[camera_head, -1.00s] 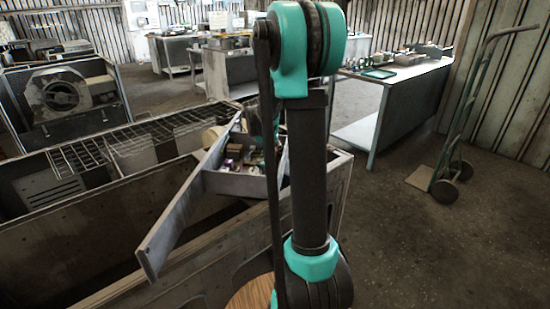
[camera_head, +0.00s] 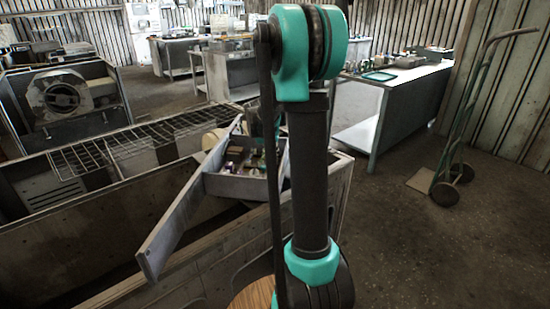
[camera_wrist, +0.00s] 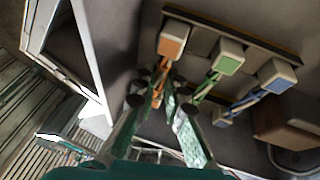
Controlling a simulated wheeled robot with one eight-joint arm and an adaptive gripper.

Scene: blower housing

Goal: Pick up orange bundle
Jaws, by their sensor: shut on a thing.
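In the wrist view, the orange bundle (camera_wrist: 174,40) has an orange block with a pale end and orange strands running down from it. My gripper (camera_wrist: 158,100) has its two fingers on either side of the lower orange strands, closed on them. The fingers hide part of the strands. A green bundle (camera_wrist: 226,58) and a blue bundle (camera_wrist: 275,76) lie beside it to the right. In the head view my own arm covers the gripper, and I cannot make out the orange bundle there.
A grey tray (camera_head: 235,187) with small items sits on the large metal housing (camera_head: 90,235), beside a long slanting metal strip (camera_head: 172,232). A wire rack (camera_head: 130,142) lies on the housing. A hand truck (camera_head: 450,170) stands at the right. Floor between is clear.

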